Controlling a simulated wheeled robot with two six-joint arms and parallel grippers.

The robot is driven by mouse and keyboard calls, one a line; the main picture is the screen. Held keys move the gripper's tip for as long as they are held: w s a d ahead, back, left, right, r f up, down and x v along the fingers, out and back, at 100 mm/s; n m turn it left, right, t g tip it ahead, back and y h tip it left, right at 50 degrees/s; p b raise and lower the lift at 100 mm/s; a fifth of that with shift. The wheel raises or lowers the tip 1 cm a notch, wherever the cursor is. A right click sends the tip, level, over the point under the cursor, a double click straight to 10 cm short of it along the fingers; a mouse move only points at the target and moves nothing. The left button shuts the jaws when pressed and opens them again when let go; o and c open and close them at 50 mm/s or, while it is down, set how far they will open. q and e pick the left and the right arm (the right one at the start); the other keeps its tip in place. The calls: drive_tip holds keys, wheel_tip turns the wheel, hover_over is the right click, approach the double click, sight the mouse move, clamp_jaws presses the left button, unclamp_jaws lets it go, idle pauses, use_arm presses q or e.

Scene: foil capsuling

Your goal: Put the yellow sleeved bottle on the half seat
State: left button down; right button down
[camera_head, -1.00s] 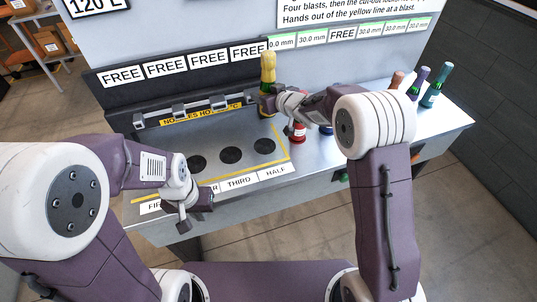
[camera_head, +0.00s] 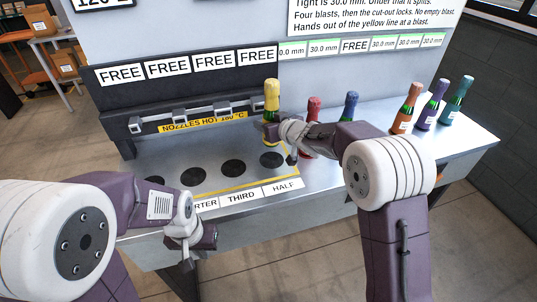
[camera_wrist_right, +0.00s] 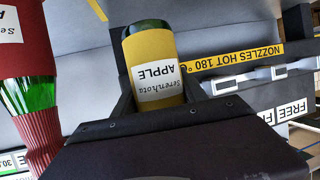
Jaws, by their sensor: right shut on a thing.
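The yellow sleeved bottle (camera_head: 271,97) is upright in the jaws of my right gripper (camera_head: 274,126). In the head view it appears over or just behind the half seat (camera_head: 271,160), a dark disc above the HALF label (camera_head: 284,186); whether its base touches anything cannot be told. In the right wrist view the bottle (camera_wrist_right: 153,65) shows its APPLE label between the fingers (camera_wrist_right: 158,100). My left gripper (camera_head: 191,248) hangs at the table's front edge, away from the bottles; its jaw opening is unclear.
A red bottle (camera_head: 314,105) and a blue bottle (camera_head: 350,103) stand right of the yellow one, partly behind my right arm. Orange (camera_head: 404,115), purple (camera_head: 431,108) and teal (camera_head: 454,102) bottles stand farther right. The hot nozzle rail (camera_head: 190,118) runs behind the seats.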

wheel_tip(320, 180, down, 6)
drive_tip(key=shift+s+f+b, duration=0.1)
drive_tip(key=shift+f+b, duration=0.15)
drive_tip(key=shift+b, duration=0.9)
drive_tip(key=shift+f, duration=0.45)
drive_tip(key=shift+r, duration=0.1)
drive_tip(key=c, duration=0.6)
unclamp_jaws()
drive_tip(key=shift+f, duration=0.25)
